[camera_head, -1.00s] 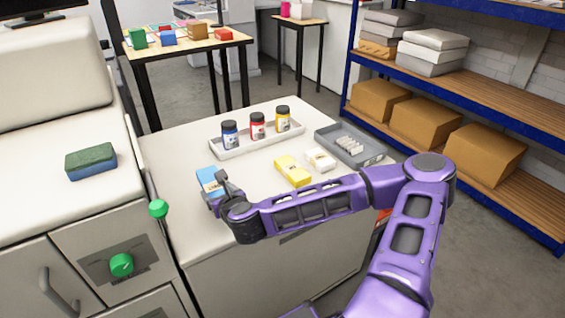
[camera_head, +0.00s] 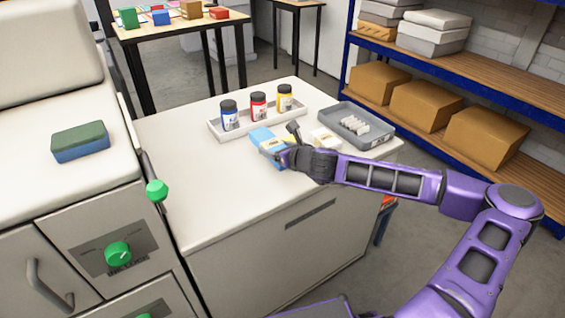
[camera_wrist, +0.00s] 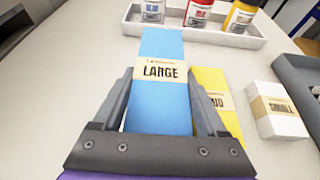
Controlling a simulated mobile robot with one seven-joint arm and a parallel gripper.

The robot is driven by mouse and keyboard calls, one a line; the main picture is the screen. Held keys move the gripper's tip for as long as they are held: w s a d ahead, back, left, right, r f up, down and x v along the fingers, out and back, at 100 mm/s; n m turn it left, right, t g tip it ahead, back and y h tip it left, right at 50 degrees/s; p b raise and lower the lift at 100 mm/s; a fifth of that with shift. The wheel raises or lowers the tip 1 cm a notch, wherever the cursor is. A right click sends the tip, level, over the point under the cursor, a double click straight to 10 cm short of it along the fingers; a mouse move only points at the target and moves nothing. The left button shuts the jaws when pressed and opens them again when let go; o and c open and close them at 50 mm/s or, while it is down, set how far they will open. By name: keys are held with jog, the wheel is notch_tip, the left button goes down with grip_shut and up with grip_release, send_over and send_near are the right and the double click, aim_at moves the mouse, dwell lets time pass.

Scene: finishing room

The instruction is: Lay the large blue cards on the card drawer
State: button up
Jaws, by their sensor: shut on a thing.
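The large blue cards are a light-blue banded pack (camera_head: 263,137), marked LARGE in the wrist view (camera_wrist: 162,105). My gripper (camera_head: 279,152) is shut on the pack; its two fingers also show on either side of it in the wrist view (camera_wrist: 158,115). The pack overlaps a yellow pack (camera_wrist: 215,95), mostly hidden in the head view; whether they touch I cannot tell. A grey tray (camera_head: 385,141) with a row of upright white cards, apparently the card drawer, is at the right of the counter, apart from the blue pack.
A white pack (camera_head: 326,140) lies between my gripper and the grey tray. A pale tray (camera_head: 241,128) with blue, red and yellow jars stands behind. The counter's left front (camera_head: 215,190) is clear. A blue-framed shelf (camera_head: 480,80) stands at the right.

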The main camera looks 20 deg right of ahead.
jog(key=shift+f+b, duration=0.5)
jog(key=shift+f, duration=1.9)
jog(key=shift+f, duration=0.15)
jog(key=o, duration=1.6)
